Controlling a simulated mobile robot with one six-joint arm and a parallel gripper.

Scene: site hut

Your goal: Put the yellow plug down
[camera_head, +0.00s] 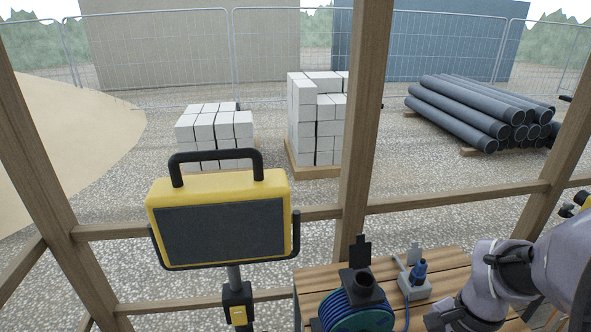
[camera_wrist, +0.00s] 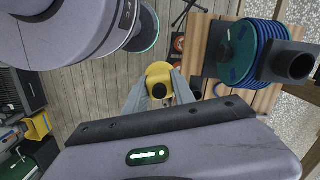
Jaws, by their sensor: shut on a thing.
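The yellow plug (camera_wrist: 159,75) shows in the wrist view, with a dark round end facing the camera. My gripper (camera_wrist: 158,92) is shut on it, with one grey finger on each side. The plug is over the hut's plank floor in that picture, beside the slatted wooden bench (camera_wrist: 207,82); its height above them is hard to tell. In the head view the arm reaches in at the lower right by the bench (camera_head: 450,262), and the plug cannot be made out there.
On the bench are a blue-green cable reel (camera_head: 352,313) with a black socket (camera_head: 364,284) and a grey socket box (camera_head: 413,289) holding a blue plug (camera_head: 419,270). A yellow-framed screen (camera_head: 222,180) on a post stands left. Wooden posts frame the hut's opening.

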